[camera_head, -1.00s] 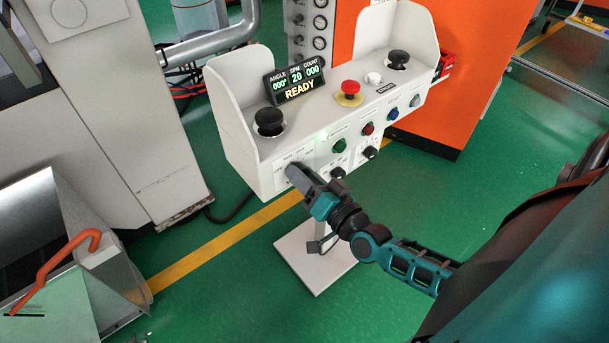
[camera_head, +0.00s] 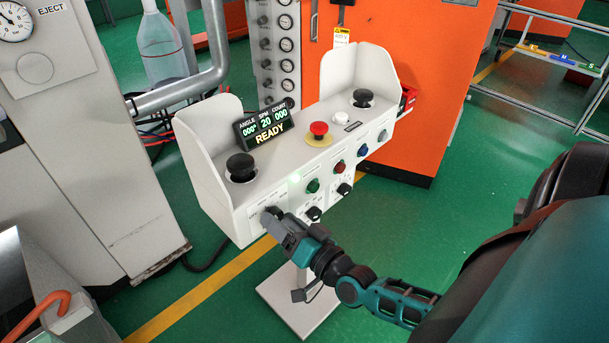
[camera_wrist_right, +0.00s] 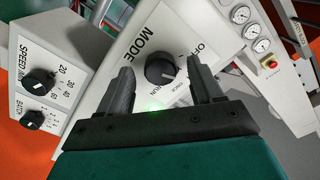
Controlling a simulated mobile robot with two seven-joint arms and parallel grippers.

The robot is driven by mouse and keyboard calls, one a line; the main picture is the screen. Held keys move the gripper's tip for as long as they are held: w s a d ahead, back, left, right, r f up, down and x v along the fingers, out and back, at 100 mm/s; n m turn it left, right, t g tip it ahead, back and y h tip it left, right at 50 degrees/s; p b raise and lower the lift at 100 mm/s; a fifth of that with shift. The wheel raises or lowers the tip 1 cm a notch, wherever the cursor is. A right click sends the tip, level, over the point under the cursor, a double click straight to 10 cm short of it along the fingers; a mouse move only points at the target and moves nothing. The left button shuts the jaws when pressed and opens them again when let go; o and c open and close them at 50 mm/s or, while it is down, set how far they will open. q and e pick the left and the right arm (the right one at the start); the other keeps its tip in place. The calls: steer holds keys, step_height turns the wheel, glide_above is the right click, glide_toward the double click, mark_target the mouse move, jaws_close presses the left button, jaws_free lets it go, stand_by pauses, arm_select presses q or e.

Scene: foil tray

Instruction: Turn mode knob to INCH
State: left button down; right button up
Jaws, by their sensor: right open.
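The mode knob (camera_wrist_right: 161,69) is a round black knob on the white panel below the word MODE in the right wrist view. A pale mark shows near its edge, but the setting it points to is too small to tell. My right gripper (camera_wrist_right: 160,74) is open, with one finger on each side of the knob. Contact between fingers and knob cannot be told. In the head view the right gripper (camera_head: 280,226) is at the left end of the front face of the control box (camera_head: 217,200) and partly hides the knob. My left gripper is not in view.
The display (camera_head: 266,126) reads READY. A red emergency button (camera_head: 319,129) and black palm buttons (camera_head: 240,167) sit on top. Several coloured buttons line the front. The speed knob (camera_wrist_right: 40,79) is on a neighbouring panel face. An orange machine (camera_head: 420,90) stands behind.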

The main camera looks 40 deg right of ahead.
steer(key=s+d, duration=0.1)
steer(key=s, duration=1)
steer(key=shift+s, duration=0.4)
